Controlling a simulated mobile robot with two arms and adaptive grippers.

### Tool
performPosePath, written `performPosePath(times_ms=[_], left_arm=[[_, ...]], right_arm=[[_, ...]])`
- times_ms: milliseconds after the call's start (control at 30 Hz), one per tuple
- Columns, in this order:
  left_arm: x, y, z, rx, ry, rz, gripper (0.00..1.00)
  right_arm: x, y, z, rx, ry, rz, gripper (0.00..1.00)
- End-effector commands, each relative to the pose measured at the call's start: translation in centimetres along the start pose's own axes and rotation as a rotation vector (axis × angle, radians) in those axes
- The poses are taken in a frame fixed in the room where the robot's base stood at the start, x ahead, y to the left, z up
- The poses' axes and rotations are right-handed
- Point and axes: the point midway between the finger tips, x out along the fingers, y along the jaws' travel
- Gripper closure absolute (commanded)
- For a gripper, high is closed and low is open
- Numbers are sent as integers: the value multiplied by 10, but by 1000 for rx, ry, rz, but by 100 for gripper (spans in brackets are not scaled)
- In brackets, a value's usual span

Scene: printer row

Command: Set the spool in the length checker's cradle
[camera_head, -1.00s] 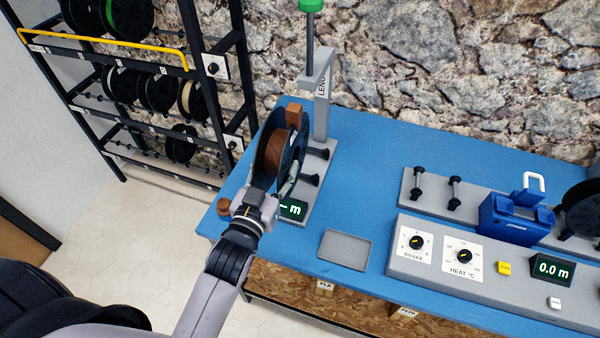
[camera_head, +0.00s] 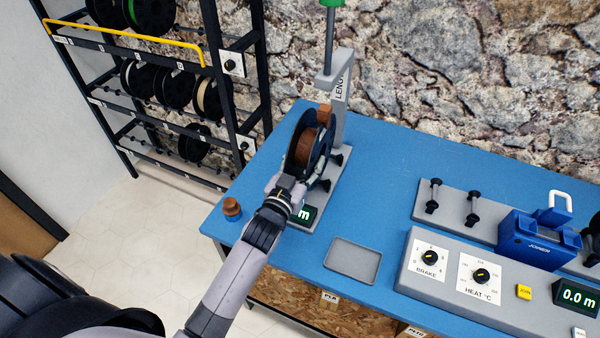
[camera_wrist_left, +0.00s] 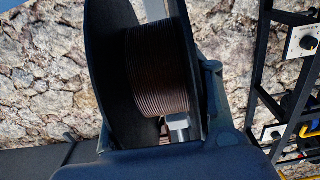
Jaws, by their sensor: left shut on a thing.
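The spool (camera_head: 304,148), black-flanged with brown filament, is in my left gripper (camera_head: 292,178), which is shut on it at its near, lower side. In the left wrist view the spool (camera_wrist_left: 158,75) fills the middle, upright between the fingers. The length checker (camera_head: 338,95) is a grey post on a grey base with dark pegs and a small display ending in "m". The spool is over the left part of this base and hides part of it and of the cradle. Whether it touches the cradle cannot be told. My right gripper is not in view.
A brown knob-like piece (camera_head: 231,207) stands on the blue table (camera_head: 385,140) at its left edge. A grey tray (camera_head: 353,259) lies front centre. A grey control panel (camera_head: 450,275) and blue joiner (camera_head: 535,240) stand at right. A spool rack (camera_head: 258,75) stands behind, left.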

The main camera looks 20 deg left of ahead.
Motion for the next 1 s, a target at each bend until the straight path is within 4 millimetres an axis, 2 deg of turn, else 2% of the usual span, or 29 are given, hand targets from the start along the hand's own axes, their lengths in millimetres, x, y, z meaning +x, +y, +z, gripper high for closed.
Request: performPosePath(times_ms=[300,667,733,1000], left_arm=[[39,0,3,1,7,2,94],[78,0,6,0,5,1,94],[75,0,16,-1,1,0,94],[75,0,33,0,3,1,94]], right_arm=[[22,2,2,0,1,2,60],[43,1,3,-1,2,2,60],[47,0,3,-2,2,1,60],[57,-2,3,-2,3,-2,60]])
